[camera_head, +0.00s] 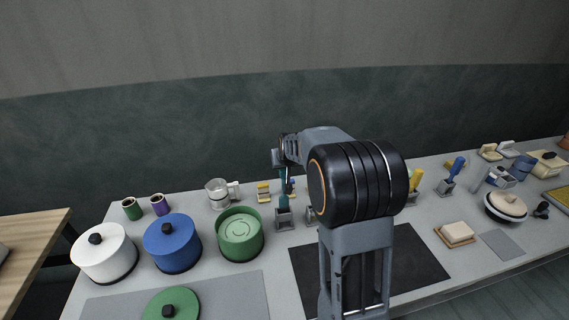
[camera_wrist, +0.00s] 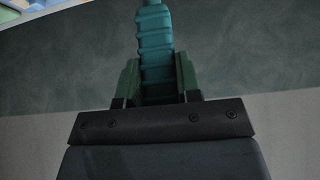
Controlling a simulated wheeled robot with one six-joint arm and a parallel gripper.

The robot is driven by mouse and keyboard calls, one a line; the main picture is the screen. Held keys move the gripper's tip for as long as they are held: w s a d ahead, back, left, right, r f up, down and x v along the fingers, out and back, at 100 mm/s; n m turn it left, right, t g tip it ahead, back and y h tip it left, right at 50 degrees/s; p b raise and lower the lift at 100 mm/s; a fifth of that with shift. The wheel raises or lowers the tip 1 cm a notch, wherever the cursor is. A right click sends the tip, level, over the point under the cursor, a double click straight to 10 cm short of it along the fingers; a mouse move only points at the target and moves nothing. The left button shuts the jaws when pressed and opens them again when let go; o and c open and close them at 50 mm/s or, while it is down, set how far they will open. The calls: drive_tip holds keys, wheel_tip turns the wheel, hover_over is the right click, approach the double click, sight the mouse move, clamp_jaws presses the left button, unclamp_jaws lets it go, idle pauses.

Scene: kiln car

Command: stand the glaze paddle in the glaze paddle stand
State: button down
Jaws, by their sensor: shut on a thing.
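My gripper (camera_head: 281,168) is shut on a teal, ribbed handle, which I take to be the glaze paddle (camera_head: 284,184). In the wrist view the paddle (camera_wrist: 155,45) sits between the two dark green fingers (camera_wrist: 157,80). In the head view it hangs roughly upright over a small grey stand (camera_head: 284,218), behind the green pot. The paddle's lower end meets or overlaps the stand's top in this view; I cannot tell whether it is inside. My arm hides part of the area right of the stand.
An open green pot (camera_head: 240,240) stands close in front and left of the stand. A glass jug (camera_head: 217,195) and a yellow object (camera_head: 263,192) are behind it. Another stand with a blue-handled tool (camera_head: 452,174) is at the right. A dark mat (camera_head: 420,262) lies in front.

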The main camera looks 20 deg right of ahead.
drive_tip(key=shift+f+b, duration=3.95)
drive_tip(key=shift+f, duration=0.85)
drive_tip(key=shift+b, duration=0.4)
drive_tip(key=shift+f+b, duration=0.55)
drive_tip(key=shift+f, duration=0.05)
drive_tip(key=c, duration=0.7)
unclamp_jaws()
drive_tip(key=shift+c, duration=0.2)
drive_tip(key=shift+r, duration=0.1)
drive_tip(key=p+v, duration=0.2)
drive_tip(key=v, duration=0.5)
drive_tip(key=shift+s+r, duration=0.25)
drive_tip(key=shift+s, duration=0.05)
